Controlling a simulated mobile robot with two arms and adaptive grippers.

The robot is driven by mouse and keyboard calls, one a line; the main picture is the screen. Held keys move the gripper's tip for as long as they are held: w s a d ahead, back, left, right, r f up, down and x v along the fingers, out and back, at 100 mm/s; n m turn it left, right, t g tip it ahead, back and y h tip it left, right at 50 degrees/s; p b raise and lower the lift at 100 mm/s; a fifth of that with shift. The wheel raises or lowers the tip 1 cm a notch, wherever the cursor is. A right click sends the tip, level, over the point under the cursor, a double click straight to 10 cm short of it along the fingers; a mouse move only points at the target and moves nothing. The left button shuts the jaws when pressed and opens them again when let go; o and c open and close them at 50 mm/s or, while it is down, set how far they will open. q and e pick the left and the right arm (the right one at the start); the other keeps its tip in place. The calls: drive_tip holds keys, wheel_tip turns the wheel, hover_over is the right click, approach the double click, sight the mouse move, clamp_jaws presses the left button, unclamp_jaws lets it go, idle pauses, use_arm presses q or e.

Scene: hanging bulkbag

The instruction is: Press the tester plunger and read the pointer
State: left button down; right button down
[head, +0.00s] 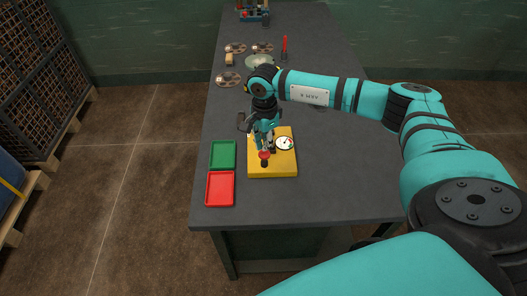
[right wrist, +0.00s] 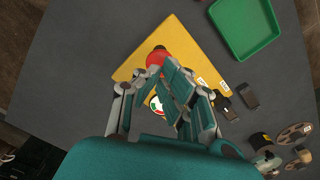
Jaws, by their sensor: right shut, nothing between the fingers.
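The tester is a yellow block (head: 287,166) on the dark table, with a red-topped plunger (head: 265,155) near its front left and a round white dial (head: 286,143) beside it. The dial has red and green marks; its pointer is too small to read. My right gripper (head: 266,146) is shut and empty, pointing down over the tester by the plunger. In the right wrist view the red knob (right wrist: 155,58) shows just beyond the fingers, and they partly cover the dial (right wrist: 154,104). I cannot tell whether they touch the knob. My left gripper is out of view.
A green tray (head: 211,164) and a red tray (head: 209,201) lie left of the tester. Several reels (head: 228,79) and a red-topped upright tool (head: 285,47) stand farther back. The table (head: 340,180) is bare to the right of the tester.

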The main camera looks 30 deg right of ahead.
sight(265, 153)
drive_tip(key=shift+f, duration=0.2)
drive_tip(key=shift+f+b, duration=1.8)
drive_tip(key=shift+f, duration=0.1)
drive_tip(key=shift+s, duration=0.1)
drive_tip(key=shift+r+p, duration=2.8)
drive_tip(key=shift+r, duration=1.8)
